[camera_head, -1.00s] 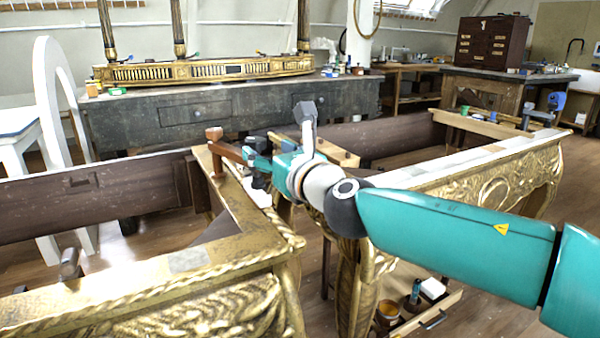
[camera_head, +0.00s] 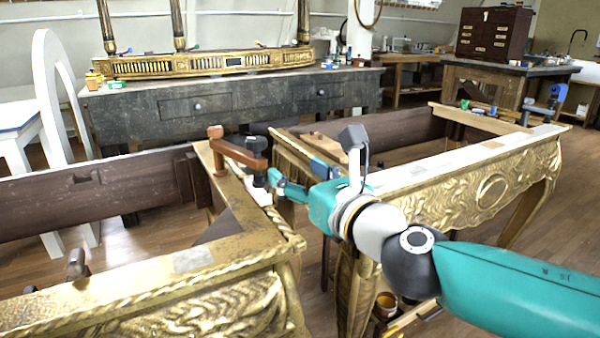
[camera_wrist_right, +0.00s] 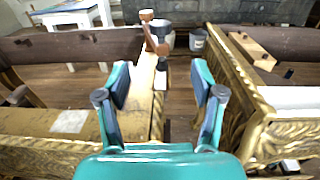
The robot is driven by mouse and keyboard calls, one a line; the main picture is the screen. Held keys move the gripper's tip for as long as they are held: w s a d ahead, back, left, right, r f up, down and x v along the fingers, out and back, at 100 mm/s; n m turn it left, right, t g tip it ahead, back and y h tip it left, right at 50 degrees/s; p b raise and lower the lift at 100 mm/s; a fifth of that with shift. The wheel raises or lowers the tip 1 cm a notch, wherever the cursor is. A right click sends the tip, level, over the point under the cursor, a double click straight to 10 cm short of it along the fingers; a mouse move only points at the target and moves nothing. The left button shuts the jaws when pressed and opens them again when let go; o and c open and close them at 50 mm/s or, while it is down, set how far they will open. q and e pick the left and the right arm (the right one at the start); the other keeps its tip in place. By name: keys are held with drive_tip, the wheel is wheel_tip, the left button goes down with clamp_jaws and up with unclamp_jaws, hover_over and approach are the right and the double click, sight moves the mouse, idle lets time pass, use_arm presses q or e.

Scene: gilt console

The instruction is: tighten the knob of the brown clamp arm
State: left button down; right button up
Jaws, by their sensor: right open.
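The brown clamp arm (camera_head: 237,153) sits on the inner corner of the left gilt console frame (camera_head: 190,262). A black knob (camera_head: 254,144) stands at its right end, with a dark part below it. In the right wrist view the clamp arm (camera_wrist_right: 154,40) is beyond the fingertips, with the dark knob (camera_wrist_right: 159,28) at its top right. My right gripper (camera_head: 298,178) is open and empty, to the right of and slightly below the knob in the head view, apart from it. In the wrist view its fingers (camera_wrist_right: 160,82) spread either side of the gap between frames. My left gripper is not in view.
The right gilt frame (camera_head: 490,160) stands close to the right of my gripper, with a light wooden block (camera_wrist_right: 252,50) on it. A dark upright handle (camera_head: 76,264) rises from the left frame's front. A grey bench (camera_head: 230,105) stands behind. A narrow gap separates the frames.

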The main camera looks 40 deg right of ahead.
drive_tip(key=a+f+m+y, duration=0.1)
drive_tip(key=a+m+y, duration=0.1)
drive_tip(key=a+f+m+g+y, duration=0.1)
drive_tip(key=a+f+m+y, duration=0.1)
drive_tip(key=a, duration=0.1)
drive_tip(key=a+f+m+y, duration=0.2)
drive_tip(key=a+m, duration=0.1)
drive_tip(key=shift+a+g, duration=0.15)
drive_tip(key=shift+g, duration=0.15)
drive_tip(key=a+r+m+t+y+p, duration=0.1)
drive_tip(key=a+r+m+y+p, duration=0.2)
drive_tip(key=m, duration=0.5)
drive_tip(key=m+h+p, duration=1)
drive_tip(key=m+p, duration=0.6)
drive_tip(key=m, duration=0.6)
approach(260, 143)
drive_tip(key=x, duration=1.2)
drive_tip(key=shift+w, duration=0.1)
